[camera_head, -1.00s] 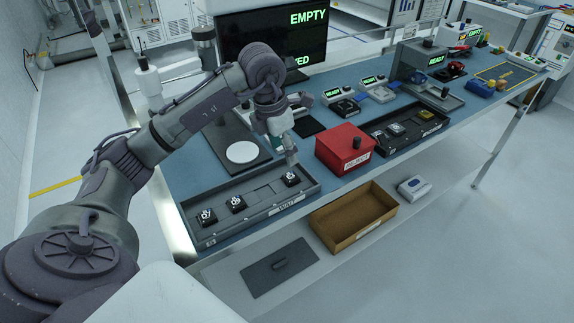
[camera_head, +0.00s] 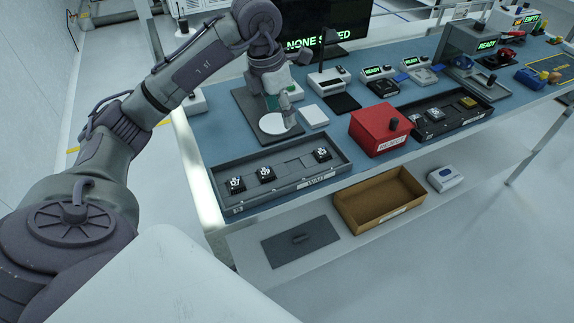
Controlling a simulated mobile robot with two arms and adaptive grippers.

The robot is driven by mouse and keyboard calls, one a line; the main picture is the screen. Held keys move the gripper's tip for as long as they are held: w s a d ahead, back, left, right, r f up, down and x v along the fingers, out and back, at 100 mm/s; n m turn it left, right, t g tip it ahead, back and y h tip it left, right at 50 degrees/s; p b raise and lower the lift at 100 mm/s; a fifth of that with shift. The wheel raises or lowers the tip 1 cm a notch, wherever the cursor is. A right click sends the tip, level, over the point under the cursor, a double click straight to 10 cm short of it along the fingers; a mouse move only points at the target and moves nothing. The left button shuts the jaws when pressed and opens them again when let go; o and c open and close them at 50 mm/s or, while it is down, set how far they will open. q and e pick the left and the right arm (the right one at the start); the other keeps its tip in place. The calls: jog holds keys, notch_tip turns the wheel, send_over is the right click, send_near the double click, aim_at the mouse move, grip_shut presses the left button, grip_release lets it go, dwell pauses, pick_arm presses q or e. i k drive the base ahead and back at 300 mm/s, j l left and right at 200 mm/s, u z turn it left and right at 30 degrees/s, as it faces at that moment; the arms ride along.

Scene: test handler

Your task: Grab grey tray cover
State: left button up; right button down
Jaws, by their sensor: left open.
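The grey tray cover (camera_head: 281,247) is a flat dark grey plate with a small raised handle in its middle. It lies on the white lower shelf, left of the brown box. My left gripper (camera_head: 289,116) is open and empty above the blue bench top, near the white disc. It is well above and behind the cover, not touching it. The long grey tray (camera_head: 222,184) on the bench front holds 3 small black items and has no cover on it. My right gripper is out of view.
A red box (camera_head: 379,134) and a second dark tray (camera_head: 460,122) stand on the bench. The bench edge overhangs the shelf.

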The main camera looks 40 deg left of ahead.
aim_at(282, 249)
jog(key=u, duration=0.9)
